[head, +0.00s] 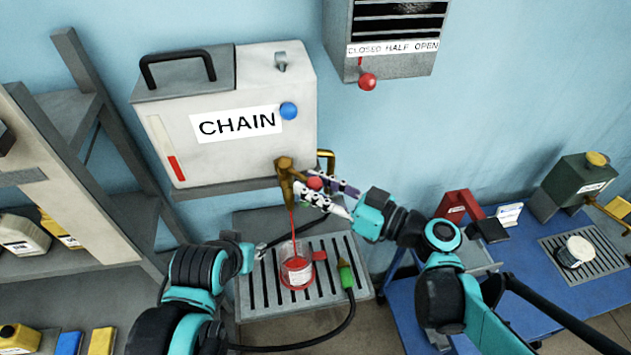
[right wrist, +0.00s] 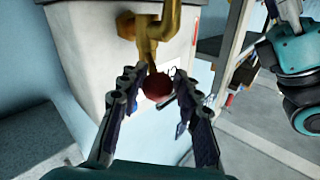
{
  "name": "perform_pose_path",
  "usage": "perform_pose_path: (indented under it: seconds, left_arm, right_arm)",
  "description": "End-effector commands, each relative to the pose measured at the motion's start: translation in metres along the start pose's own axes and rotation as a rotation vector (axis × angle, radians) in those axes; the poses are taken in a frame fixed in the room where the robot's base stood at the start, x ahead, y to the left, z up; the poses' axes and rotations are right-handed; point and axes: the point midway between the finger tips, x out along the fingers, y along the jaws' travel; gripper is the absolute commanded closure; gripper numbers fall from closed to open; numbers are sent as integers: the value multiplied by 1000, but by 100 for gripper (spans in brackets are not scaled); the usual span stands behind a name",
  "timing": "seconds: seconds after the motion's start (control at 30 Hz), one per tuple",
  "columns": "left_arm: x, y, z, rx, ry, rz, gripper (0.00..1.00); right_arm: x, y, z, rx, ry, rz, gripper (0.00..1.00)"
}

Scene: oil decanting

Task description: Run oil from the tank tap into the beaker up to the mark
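The white tank (head: 230,150) labelled CHAIN stands on a wall shelf, with a brass tap (head: 286,172) at its lower right. A thin red oil stream falls from the tap into the clear beaker (head: 297,272), which holds red oil on the slotted drain tray (head: 262,300). The level against any mark is too small to read. My right gripper (head: 325,190) is at the tap's red knob (right wrist: 157,88); in the right wrist view its open fingers (right wrist: 160,90) flank the knob with visible gaps. My left gripper (head: 258,250) is left of the beaker; its fingers are unclear.
A green fitting (head: 345,274) with a black hose is right of the beaker. A wall box (head: 385,45) with a red lever hangs above. A blue bench (head: 520,295) at right carries a green can (head: 578,185) and a white-topped container (head: 575,251). Shelves stand at left.

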Motion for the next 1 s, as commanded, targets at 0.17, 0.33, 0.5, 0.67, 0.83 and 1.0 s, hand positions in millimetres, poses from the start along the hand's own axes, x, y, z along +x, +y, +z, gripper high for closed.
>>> perform_pose_path:
  seconds: [0.17,0.33,0.5,0.67,0.83,1.0]
  left_arm:
    - [0,0,0,0,0,0,64]
    - [0,0,0,0,0,0,64]
    - [0,0,0,0,0,0,64]
    - [0,0,0,0,0,0,64]
    - [0,0,0,0,0,0,64]
    - [0,0,0,0,0,0,64]
  right_arm:
    - [0,1,-1,1,2,3,63]
    - [0,2,-1,1,3,5,63]
    - [-11,3,-2,1,4,9,63]
    - [-39,3,-2,1,5,13,63]
    - [-74,2,-1,0,4,13,63]
    - [-101,1,-1,0,4,10,63]
